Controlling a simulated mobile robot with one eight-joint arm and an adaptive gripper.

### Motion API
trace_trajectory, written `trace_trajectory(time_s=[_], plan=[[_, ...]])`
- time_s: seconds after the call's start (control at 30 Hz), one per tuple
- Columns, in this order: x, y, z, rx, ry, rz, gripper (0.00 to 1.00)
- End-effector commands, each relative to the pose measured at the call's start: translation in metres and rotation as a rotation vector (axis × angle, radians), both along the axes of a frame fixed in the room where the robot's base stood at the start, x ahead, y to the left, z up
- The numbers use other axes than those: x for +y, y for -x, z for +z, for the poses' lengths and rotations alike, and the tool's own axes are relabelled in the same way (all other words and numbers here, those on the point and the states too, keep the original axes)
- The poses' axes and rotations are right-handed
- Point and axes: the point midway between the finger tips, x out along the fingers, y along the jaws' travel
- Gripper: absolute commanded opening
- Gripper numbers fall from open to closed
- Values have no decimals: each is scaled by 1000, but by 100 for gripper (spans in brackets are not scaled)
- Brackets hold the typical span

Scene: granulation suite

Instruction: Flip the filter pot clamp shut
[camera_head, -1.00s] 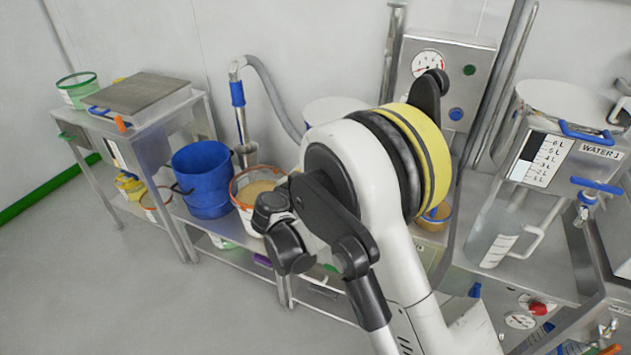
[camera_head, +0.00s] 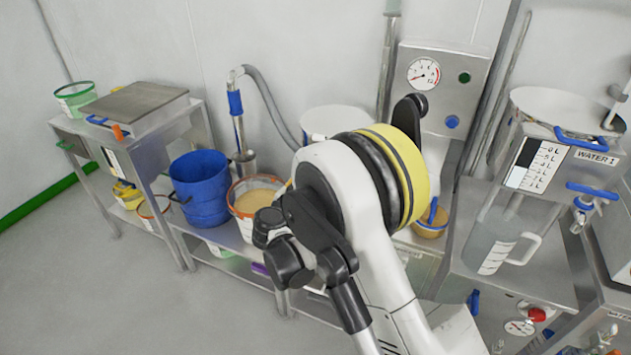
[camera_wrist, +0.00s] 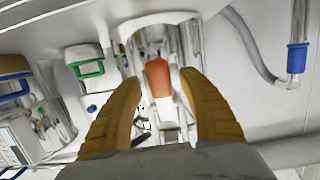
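In the wrist view, an orange-handled clamp lever (camera_wrist: 158,76) with a pale metal lower part stands in front of a shiny metal vessel (camera_wrist: 150,35), which looks like the filter pot. My gripper (camera_wrist: 160,88) is open, with one yellow-brown finger on each side of the lever. Gaps show between the lever and both fingers, so it is not gripped. I cannot tell how far the clamp is swung. In the head view, my arm hides the gripper and clamp.
In the head view, a blue bucket (camera_head: 203,190) and an orange-rimmed tub (camera_head: 240,208) stand on the bench at left. A clear jug (camera_head: 490,245) stands below the water tank (camera_head: 540,165) at right. A hose (camera_head: 275,105) runs along the wall. Floor at lower left is clear.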

Motion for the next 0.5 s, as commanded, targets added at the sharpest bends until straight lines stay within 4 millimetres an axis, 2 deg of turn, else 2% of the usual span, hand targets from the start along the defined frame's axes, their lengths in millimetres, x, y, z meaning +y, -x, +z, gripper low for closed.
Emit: trace_trajectory(time_s=[0.17,0.27,0.5], plan=[[1,2,0,1,-1,1,49],[6,11,2,1,-1,3,49],[25,57,13,0,0,4,49]])
